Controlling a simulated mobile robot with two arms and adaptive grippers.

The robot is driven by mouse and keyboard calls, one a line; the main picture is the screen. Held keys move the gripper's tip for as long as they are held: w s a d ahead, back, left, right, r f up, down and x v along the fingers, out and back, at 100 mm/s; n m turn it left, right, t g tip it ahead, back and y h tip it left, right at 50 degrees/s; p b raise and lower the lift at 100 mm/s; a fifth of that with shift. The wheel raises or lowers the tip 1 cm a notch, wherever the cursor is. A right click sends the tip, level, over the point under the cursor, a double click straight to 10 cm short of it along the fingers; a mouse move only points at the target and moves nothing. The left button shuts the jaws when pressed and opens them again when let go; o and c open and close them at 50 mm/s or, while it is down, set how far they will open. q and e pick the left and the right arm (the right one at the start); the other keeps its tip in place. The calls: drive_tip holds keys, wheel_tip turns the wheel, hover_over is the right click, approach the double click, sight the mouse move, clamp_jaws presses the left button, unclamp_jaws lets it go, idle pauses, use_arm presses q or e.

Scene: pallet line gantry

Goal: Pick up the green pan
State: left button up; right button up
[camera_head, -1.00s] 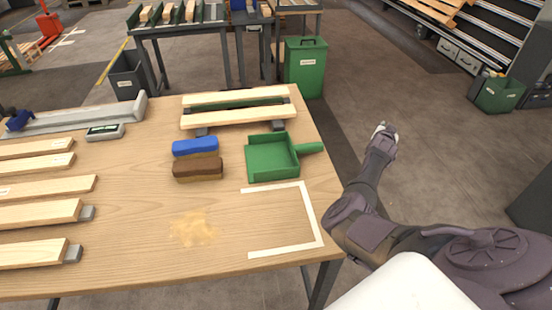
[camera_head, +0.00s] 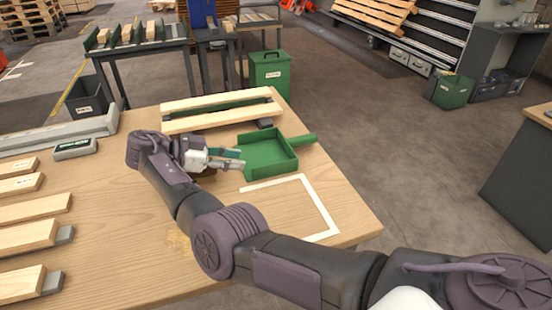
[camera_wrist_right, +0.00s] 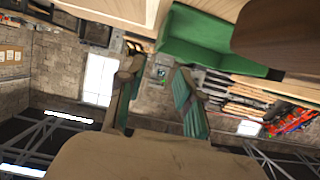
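The green pan (camera_head: 268,157) lies on the wooden table (camera_head: 110,190) with its handle (camera_head: 304,141) pointing right, towards the table edge. My right gripper (camera_head: 238,159) is low over the table at the pan's left side, its fingers pointing at the pan. In the right wrist view the fingers (camera_wrist_right: 158,95) are spread with nothing between them. The pan (camera_wrist_right: 200,40) shows beyond them, near the top. Whether a finger touches the pan, I cannot tell. My left gripper is not in view.
A brown block (camera_wrist_right: 280,40) is close by the fingers; in the head view my right gripper mostly hides it. Wooden slats (camera_head: 215,120) lie behind the pan. A taped outline (camera_head: 320,205) in front is partly covered by my arm. A green bin (camera_head: 270,75) stands beyond the table.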

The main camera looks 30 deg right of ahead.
drive_tip(key=p, duration=0.3)
approach(281, 163)
drive_tip(key=x, duration=0.4)
drive_tip(key=shift+w+a+f, duration=0.1)
drive_tip(key=shift+w+f, duration=0.1)
drive_tip(key=shift+w, duration=0.05)
drive_tip(key=shift+s+d+f+p, duration=0.1)
drive_tip(key=shift+d+f+p, duration=0.1)
drive_tip(key=shift+d+p, duration=0.25)
drive_tip(key=shift+s+d, duration=0.1)
drive_tip(key=shift+d, duration=0.25)
drive_tip(key=p+x, duration=0.1)
drive_tip(key=x, duration=0.1)
drive_tip(key=p+x, duration=0.1)
drive_tip(key=shift+s+d+r+p, duration=0.15)
drive_tip(key=shift+s+d+p, duration=0.05)
drive_tip(key=shift+d+p, duration=0.2)
drive_tip(key=shift+d+f, duration=0.3)
drive_tip(key=shift+d, duration=0.15)
drive_tip(key=shift+a, duration=0.1)
clamp_jaws()
